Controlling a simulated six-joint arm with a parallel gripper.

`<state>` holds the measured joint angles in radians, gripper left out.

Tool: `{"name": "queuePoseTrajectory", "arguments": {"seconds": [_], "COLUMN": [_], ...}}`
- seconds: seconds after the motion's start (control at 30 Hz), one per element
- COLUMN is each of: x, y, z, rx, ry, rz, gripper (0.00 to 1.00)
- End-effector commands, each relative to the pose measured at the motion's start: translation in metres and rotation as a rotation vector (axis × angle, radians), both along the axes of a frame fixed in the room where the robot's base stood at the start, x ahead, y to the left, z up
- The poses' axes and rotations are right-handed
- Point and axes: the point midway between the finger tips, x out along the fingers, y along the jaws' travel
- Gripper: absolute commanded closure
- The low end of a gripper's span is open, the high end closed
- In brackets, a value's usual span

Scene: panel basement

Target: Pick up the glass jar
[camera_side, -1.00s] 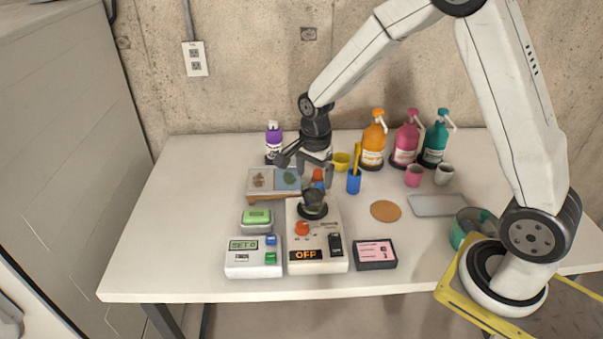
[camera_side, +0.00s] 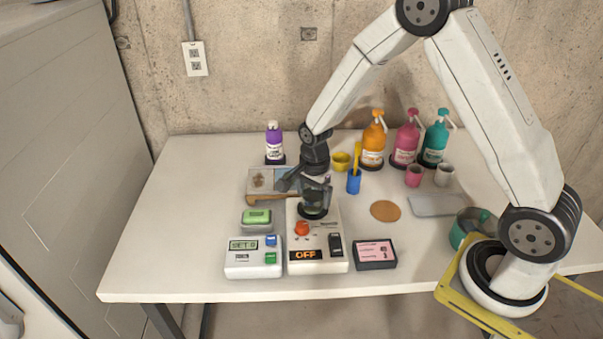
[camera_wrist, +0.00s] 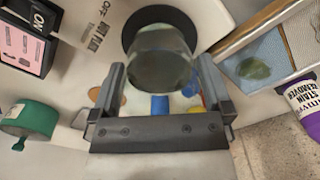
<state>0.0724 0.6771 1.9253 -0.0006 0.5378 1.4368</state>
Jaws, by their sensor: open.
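The glass jar (camera_side: 314,203) stands on the dark round plate of the white device (camera_side: 318,262), whose display reads OFF. In the wrist view the jar (camera_wrist: 161,58) is a clear round shape over the dark disc (camera_wrist: 160,20). My gripper (camera_wrist: 163,82) is open, with one finger on each side of the jar's near part. In the side view my gripper (camera_side: 305,186) is down at the jar's height, and its fingers partly overlap the jar. I cannot tell whether the fingers touch the glass.
A framed tray (camera_side: 262,182) sits close behind left. A blue cup with a yellow tool (camera_side: 354,182) stands right of the gripper, with a yellow cup (camera_side: 341,161) behind. A SET 0 box (camera_side: 253,265) and pink-screened box (camera_side: 375,254) flank the device. The table's left side is clear.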

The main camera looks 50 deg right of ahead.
Motion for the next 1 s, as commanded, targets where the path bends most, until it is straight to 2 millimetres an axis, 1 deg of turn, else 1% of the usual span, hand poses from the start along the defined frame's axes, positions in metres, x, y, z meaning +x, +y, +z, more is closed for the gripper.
{"name": "queuePoseTrajectory", "arguments": {"seconds": [0.13, 0.63, 0.67, 0.7, 0.77, 0.8, 0.87, 0.9, 0.93, 1.0], "x": [0.0001, 0.0001, 0.0001, 0.0001, 0.0001, 0.0001, 0.0001, 0.0001, 0.0004, 0.0004], "y": [0.0, 0.0, 0.0, 0.0, 0.0, 0.0, 0.0, 0.0, 0.0, 0.0], "z": [-0.0068, -0.0069, -0.0069, -0.0068, -0.0068, -0.0068, -0.0068, -0.0068, -0.0065, -0.0065], "rx": [0.0, 0.0, 0.0, 0.0, 0.0, 0.0, 0.0, 0.0, -0.001, -0.001], "ry": [-0.001, -0.001, -0.001, -0.001, -0.001, -0.001, -0.001, -0.002, -0.002, -0.002], "rz": [0.0, 0.0, 0.0, 0.0, 0.0, 0.0, 0.0, 0.0, 0.0, 0.0], "gripper": [0.0, 0.0, 0.1, 0.22, 0.41, 0.54, 0.73, 0.86, 0.88, 0.88]}}
